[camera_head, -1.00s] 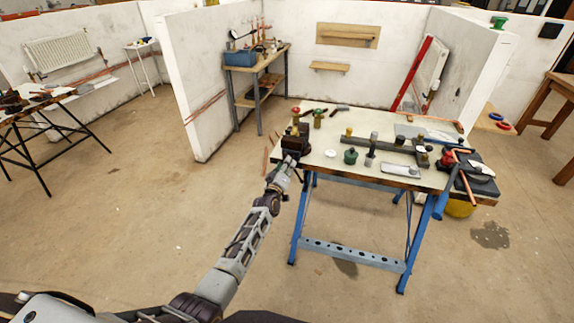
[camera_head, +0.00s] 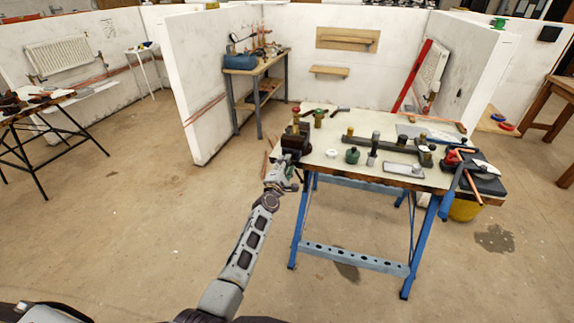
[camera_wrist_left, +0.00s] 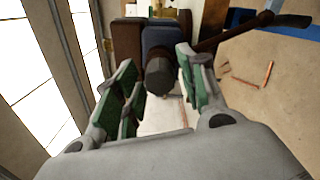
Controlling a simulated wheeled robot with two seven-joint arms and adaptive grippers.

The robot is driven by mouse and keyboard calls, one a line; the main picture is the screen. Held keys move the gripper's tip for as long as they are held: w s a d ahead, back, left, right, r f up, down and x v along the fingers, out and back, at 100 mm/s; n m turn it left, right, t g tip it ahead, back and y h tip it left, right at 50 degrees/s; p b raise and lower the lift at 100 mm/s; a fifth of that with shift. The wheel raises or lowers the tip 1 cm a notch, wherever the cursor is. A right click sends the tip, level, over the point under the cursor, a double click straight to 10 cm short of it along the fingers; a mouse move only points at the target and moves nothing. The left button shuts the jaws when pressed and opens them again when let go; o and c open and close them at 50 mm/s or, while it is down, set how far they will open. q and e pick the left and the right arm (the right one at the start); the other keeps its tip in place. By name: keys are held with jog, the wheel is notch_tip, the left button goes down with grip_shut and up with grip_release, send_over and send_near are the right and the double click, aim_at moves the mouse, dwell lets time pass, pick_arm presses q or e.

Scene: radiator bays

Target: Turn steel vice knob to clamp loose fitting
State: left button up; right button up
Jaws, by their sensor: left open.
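The vice (camera_head: 297,141) stands at the left corner of the workbench. A brass fitting with a red top (camera_head: 296,115) shows upright at it. In the left wrist view, the dark, round steel knob (camera_wrist_left: 159,77) sticks out from the vice's brown and blue-grey blocks (camera_wrist_left: 126,42). My left gripper (camera_head: 281,182) is just in front of the vice. In the wrist view its green-padded fingers (camera_wrist_left: 157,62) are open, one on each side of the knob. I cannot tell whether either pad touches it. My right gripper is out of view.
The workbench top (camera_head: 325,170) holds several fittings, a green pot (camera_head: 352,156) and a pipe tool (camera_head: 385,148). A brown bar (camera_wrist_left: 255,28) juts right beside the right finger. A white partition (camera_head: 195,90) stands behind left. Floor left of the bench is clear.

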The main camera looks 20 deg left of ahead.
pick_arm(q)
jog(key=shift+n, duration=0.5)
jog(key=shift+w, duration=0.15)
grip_shut()
